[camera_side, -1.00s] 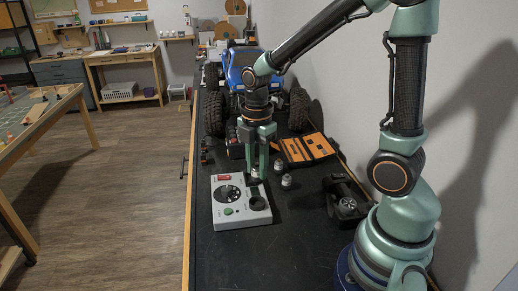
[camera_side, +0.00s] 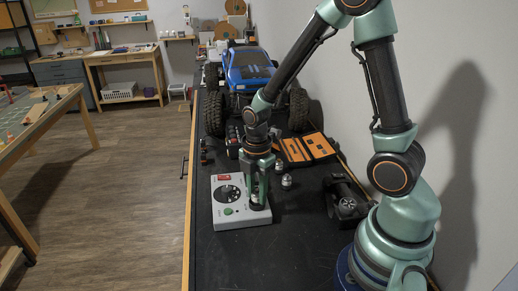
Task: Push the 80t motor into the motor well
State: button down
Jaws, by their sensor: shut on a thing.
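The grey tester box (camera_side: 224,217) lies on the black bench, with a dark round dial (camera_side: 228,193), a red display or switch (camera_side: 223,178) and a green button (camera_side: 228,212). The motor well is at the box's right side and is mostly covered by my gripper. My gripper (camera_side: 258,199) points straight down there, shut on a small silver motor (camera_side: 257,192), the 80t motor as far as I can tell. The motor is largely hidden between the fingers; its depth in the well cannot be told.
Two other small silver motors (camera_side: 286,182) stand right of the box. A black device (camera_side: 346,200) lies further right, an orange-and-black case (camera_side: 307,148) behind. A blue crawler (camera_side: 249,69) with big tyres stands at the back. The bench front is clear.

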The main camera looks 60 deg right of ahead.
jog(key=c, duration=0.6)
grip_release()
jog(key=shift+f, duration=0.1)
notch_tip(320, 180, up, 12)
notch_tip(320, 180, up, 5)
jog(key=m+t, duration=0.3)
jog(key=m, duration=0.5)
send_over(257, 190)
jog(key=s+a, duration=0.2)
jog(key=r+m+t, duration=0.1)
jog(key=m, duration=0.2)
jog(key=s+r+m, duration=0.1)
jog(key=m, duration=0.2)
jog(key=s+a+r+m+t, duration=0.1)
jog(key=m, duration=0.2)
jog(key=shift+s+a+t, duration=0.1)
jog(key=shift+t, duration=0.2)
